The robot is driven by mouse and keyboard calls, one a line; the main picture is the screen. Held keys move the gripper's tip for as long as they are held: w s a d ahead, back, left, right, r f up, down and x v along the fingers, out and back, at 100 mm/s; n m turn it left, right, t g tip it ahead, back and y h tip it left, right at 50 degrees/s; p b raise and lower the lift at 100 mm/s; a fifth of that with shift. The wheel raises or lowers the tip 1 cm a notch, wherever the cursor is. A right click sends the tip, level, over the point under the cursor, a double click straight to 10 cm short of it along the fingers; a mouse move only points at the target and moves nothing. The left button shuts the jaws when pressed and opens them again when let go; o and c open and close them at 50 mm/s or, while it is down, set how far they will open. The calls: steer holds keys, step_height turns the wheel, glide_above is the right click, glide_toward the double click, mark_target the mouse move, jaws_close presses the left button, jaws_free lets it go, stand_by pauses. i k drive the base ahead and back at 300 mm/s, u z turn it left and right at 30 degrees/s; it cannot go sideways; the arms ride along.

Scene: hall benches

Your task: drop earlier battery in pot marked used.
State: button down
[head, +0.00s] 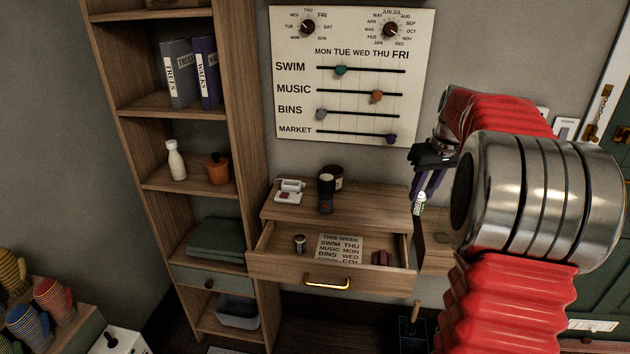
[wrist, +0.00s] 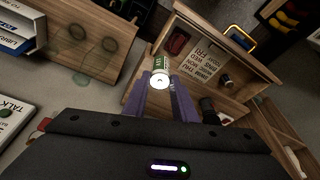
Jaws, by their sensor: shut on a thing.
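My gripper (head: 421,193) is shut on a battery (head: 419,208), raised in the air just right of the open drawer. In the wrist view the battery (wrist: 162,66), green and white with a pale end, sits between the purple fingertips (wrist: 161,82). No pot marked used can be read in these frames. A dark brown jar (head: 338,171) stands on the cabinet top behind a black torch (head: 326,195). An orange-brown pot (head: 218,168) stands on the left shelf; no label shows on it. A small cylinder (head: 300,243) stands in the drawer; I cannot tell what it is.
The open drawer (head: 285,269) also holds a printed card (head: 341,248) and a dark red item (head: 381,258). A white and red device (head: 288,191) lies on the cabinet top (head: 365,205). A wall board (head: 352,75) hangs above. A tall shelf (head: 163,104) stands left.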

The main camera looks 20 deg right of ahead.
mark_target(337, 187)
steer(key=u, duration=0.25)
steer(key=i, duration=1)
steer(key=z, duration=0.15)
steer(key=k, duration=0.9)
steer(key=u, duration=0.1)
steer(key=i, duration=0.45)
steer(key=u, duration=0.05)
